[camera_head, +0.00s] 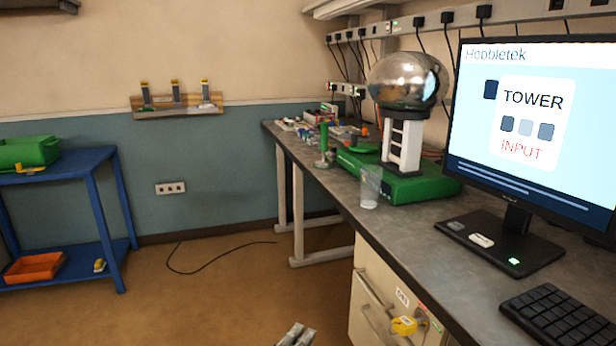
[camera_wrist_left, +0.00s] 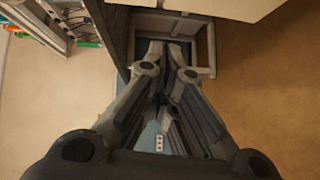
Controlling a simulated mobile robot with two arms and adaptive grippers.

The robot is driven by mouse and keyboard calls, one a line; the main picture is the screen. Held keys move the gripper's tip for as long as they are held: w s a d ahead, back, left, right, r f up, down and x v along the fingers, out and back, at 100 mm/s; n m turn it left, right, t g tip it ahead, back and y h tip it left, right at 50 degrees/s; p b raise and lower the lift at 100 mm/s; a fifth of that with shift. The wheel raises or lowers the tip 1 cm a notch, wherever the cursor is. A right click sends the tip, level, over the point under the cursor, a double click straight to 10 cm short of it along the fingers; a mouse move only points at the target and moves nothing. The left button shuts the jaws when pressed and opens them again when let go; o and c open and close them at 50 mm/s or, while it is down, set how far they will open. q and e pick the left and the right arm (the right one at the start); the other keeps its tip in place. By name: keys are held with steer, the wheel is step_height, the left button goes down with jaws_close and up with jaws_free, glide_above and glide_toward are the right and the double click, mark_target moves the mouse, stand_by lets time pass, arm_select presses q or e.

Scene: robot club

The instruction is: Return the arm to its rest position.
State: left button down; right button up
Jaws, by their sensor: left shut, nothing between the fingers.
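My left gripper (camera_head: 297,335) shows only as grey fingertips at the bottom edge of the head view, over the brown floor and left of the drawer cabinet. In the left wrist view my left gripper (camera_wrist_left: 167,50) has its two fingers close together at the tips, with nothing held between them. The rest of the left arm is out of the head view. My right gripper is in neither view.
The grey workbench (camera_head: 345,205) on the right bears a monitor (camera_head: 535,130), a keyboard (camera_head: 560,312), a clear cup (camera_head: 370,187) and a green-based device with a metal sphere (camera_head: 408,80). A blue shelf cart (camera_head: 90,190) stands left. A cable (camera_head: 215,262) lies on open floor.

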arm_select(q)
steer(key=s+a+f+m+g+y+p, duration=0.3)
steer(key=s+f, duration=0.5)
steer(key=f, duration=0.6)
steer(key=s+a+f+m+g+y+p, duration=0.1)
steer(key=s+a+f+m+g+p, duration=0.45)
steer(key=f, duration=0.75)
steer(key=s+a+f+m+g+y+p, duration=0.1)
steer(key=s+a+f, duration=0.3)
steer(key=s, duration=0.9)
steer(key=s+a+f+m+g+y+p, duration=0.1)
steer(key=s+a+f, duration=0.4)
steer(key=s, duration=0.8)
steer(key=s+a+f+m+g+y+p, duration=0.1)
steer(key=s+a+f+m+g+p, duration=0.1)
steer(key=s, duration=1.1)
step_height(320, 180, down, 2)
steer(key=shift+s+a+f+m+g+p, duration=0.15)
steer(key=shift+s+a+m+g+p, duration=0.25)
steer(key=shift+a+m+g, duration=0.65)
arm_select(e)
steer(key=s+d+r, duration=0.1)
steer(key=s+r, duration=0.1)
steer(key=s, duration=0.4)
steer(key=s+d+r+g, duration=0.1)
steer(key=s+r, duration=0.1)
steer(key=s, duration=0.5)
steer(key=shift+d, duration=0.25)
arm_select(q)
steer(key=shift+a, duration=0.1)
